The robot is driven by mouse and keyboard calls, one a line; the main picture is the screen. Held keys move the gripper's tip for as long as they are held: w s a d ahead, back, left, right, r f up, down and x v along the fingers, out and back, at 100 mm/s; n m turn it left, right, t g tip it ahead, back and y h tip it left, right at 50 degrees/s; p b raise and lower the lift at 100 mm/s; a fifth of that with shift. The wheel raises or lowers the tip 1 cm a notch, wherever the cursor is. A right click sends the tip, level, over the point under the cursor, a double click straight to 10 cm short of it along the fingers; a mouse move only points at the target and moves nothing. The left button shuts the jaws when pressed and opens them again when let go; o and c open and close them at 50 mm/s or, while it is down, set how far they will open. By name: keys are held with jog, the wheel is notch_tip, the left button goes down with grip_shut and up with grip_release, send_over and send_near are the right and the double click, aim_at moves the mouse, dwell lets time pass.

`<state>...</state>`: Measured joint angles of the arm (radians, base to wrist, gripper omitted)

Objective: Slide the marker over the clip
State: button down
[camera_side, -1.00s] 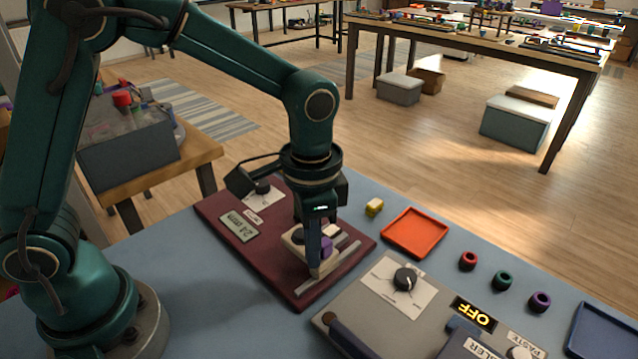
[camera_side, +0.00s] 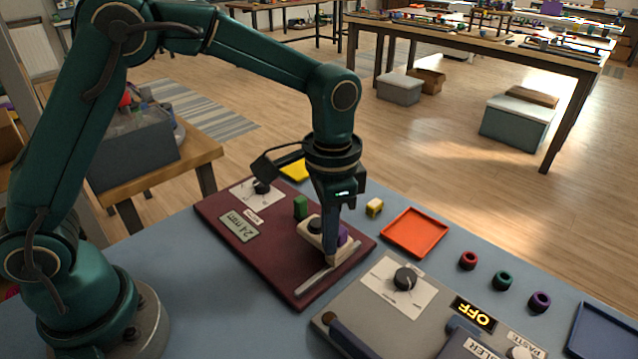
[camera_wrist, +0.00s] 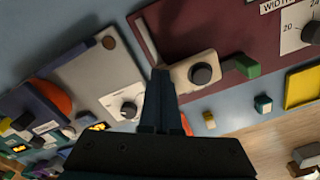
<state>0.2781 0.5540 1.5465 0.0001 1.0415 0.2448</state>
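The beige sliding piece with a black knob, which I take for the marker (camera_side: 314,229), sits on the maroon board (camera_side: 235,205) at the silver rail (camera_side: 325,273). My gripper (camera_side: 331,256) points down at the marker's near end. In the wrist view the marker (camera_wrist: 195,77) reaches under my fingertips (camera_wrist: 160,75), which look closed on its narrow end. A purple piece (camera_side: 342,236) shows just behind my fingers. A green block (camera_side: 301,207) stands near the marker's far end; it also shows in the wrist view (camera_wrist: 243,66). I cannot tell which of these is the clip.
A grey panel with a dial (camera_side: 404,279) and an OFF display lies right of the board. A red tray (camera_side: 415,233), a yellow-and-white block (camera_side: 374,208), several coloured rings and a yellow tray (camera_side: 295,169) are around the blue table.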

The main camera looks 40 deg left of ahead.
jog(key=shift+w, duration=1.35)
jog(key=shift+s, duration=0.2)
jog(key=shift+s, duration=0.45)
notch_tip(320, 180, up, 11)
dwell(0.3)
